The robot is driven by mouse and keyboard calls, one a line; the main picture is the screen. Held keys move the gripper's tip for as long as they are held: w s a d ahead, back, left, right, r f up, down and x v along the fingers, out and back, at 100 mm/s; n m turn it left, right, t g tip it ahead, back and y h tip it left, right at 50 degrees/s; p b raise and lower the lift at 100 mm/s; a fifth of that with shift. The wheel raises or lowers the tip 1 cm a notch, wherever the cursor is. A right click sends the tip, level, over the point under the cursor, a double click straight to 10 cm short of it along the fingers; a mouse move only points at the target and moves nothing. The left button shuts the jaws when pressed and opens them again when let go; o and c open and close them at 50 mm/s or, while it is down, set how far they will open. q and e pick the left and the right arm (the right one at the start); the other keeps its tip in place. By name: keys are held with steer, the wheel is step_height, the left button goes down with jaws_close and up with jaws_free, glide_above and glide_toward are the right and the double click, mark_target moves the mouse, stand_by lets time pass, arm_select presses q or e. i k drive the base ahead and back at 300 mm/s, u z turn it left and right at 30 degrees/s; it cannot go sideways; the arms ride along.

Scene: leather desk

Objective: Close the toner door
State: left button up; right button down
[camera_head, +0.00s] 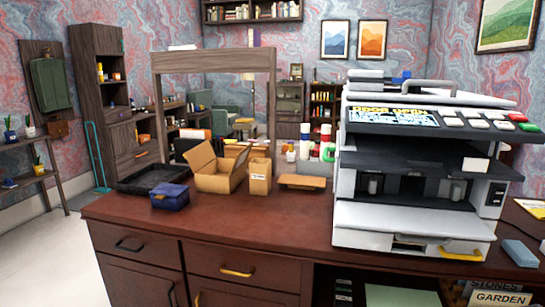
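The white and dark grey printer (348,205) stands on the right part of the desk. Its tilted panel has a screen (390,116) whose large line appears to read "DOOR OPEN". Below the panel, a dark front compartment (415,188) is open, with grey parts (374,184) visible inside. A white front panel (400,217) juts forward under this opening; I cannot tell for sure whether it is the lowered toner door. Neither of my grippers is in view.
An open cardboard box (214,178), a smaller carton (260,177), a blue pouch (170,196) and a black tray (133,183) occupy the desk's left side. A blue block (520,253) lies right of the printer. The desk's front middle (270,220) is clear.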

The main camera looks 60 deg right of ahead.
mark_target(448, 224)
steer(key=z, duration=0.85)
steer(key=i, duration=0.5)
steer(key=z, duration=1.95)
